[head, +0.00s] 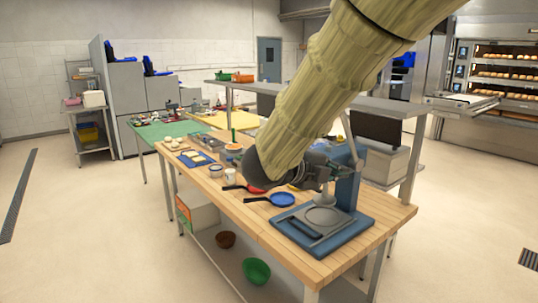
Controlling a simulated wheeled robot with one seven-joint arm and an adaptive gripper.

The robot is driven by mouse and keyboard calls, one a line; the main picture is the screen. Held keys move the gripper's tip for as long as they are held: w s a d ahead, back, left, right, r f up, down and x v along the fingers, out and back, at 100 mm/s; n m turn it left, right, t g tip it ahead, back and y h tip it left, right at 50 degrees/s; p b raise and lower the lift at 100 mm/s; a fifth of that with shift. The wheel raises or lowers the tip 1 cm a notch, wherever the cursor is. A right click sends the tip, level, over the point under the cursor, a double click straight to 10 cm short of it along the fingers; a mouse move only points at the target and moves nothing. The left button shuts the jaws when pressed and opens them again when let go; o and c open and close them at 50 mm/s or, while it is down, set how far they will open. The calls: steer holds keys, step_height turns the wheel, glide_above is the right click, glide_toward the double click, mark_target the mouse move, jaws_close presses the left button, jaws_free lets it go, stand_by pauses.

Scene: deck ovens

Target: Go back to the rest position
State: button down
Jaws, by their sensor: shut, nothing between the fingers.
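My arm comes down from the top right over the wooden workbench (378,222). My gripper (322,171) is at its lower end, above the bench and close to the blue press (347,192). The gripper is shut, with nothing seen in it. It overlaps the upper part of the press in the picture, and I cannot tell whether they touch. The arm hides part of the bench's back side.
A blue pan (282,199), a red pan (252,188) and a white mug (230,176) stand on the bench near the press. Bowls (256,271) lie on the lower shelf. A raised shelf (385,106) runs behind. The floor at left is clear.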

steer(key=d+f+n+y, duration=0.3)
steer(key=f+n, duration=0.4)
steer(key=f, duration=0.9)
steer(key=d+f+n+y, duration=0.2)
steer(key=f+n, duration=0.4)
steer(key=f, duration=1.1)
steer(key=s+f+n+g+y, duration=0.1)
steer(key=s+f+n, duration=0.2)
steer(key=s+f, duration=0.3)
steer(key=s+f+n+y, duration=0.2)
steer(key=s+f+n, duration=0.1)
steer(key=f, duration=0.5)
steer(key=s+f+n+g+y, duration=0.1)
steer(key=s+f, duration=0.4)
steer(key=s, duration=0.5)
steer(key=s+d+f+n+g+y, duration=0.1)
steer(key=s+f+n+g, duration=0.3)
steer(key=s, duration=0.7)
steer(key=s+f+n+g+y, duration=0.1)
steer(key=s+f+n+g, duration=0.2)
steer(key=s+f, duration=0.5)
steer(key=s, duration=0.3)
steer(key=shift+s+d+n+y, duration=0.2)
steer(key=shift+d+n+y, duration=0.1)
steer(key=shift+d+n, duration=0.1)
